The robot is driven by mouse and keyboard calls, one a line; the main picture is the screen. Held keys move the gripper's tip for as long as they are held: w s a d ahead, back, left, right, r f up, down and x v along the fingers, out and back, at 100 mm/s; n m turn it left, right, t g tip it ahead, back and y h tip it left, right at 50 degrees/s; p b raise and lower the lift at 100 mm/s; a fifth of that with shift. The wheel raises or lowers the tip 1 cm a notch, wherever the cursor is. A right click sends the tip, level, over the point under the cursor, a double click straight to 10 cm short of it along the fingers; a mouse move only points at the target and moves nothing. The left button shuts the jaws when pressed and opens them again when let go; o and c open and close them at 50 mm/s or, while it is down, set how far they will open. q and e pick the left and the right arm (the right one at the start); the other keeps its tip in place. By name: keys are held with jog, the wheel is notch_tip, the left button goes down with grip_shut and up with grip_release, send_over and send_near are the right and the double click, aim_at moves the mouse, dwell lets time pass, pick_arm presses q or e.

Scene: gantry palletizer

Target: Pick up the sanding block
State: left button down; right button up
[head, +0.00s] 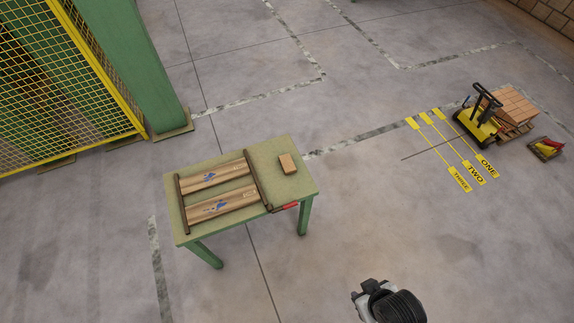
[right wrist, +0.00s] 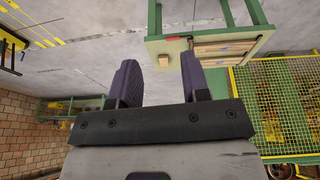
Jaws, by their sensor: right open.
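The sanding block (head: 288,163) is a small tan-brown block lying flat near the right back end of a green-legged table (head: 268,150). It seems to be the small orange-brown block (right wrist: 164,60) in the right wrist view, seen between my fingers but far beyond them. My right gripper (right wrist: 158,80) is open and empty, its two dark fingers spread apart. In the head view my right wrist and gripper (head: 366,292) are at the bottom, over the floor, well apart from the table; the fingertips are hard to make out there. My left gripper is not in view.
Two brown panels (head: 222,205) between dark bars fill the table's left part. A red-handled item (head: 290,206) is at its front edge. A yellow mesh fence (head: 60,70) and green post (head: 135,70) stand behind left. A yellow pallet truck (head: 478,120) stands far right. Floor between is clear.

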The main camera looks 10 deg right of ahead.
dwell(0.3)
jog(key=o, duration=1)
jog(key=shift+a, duration=0.1)
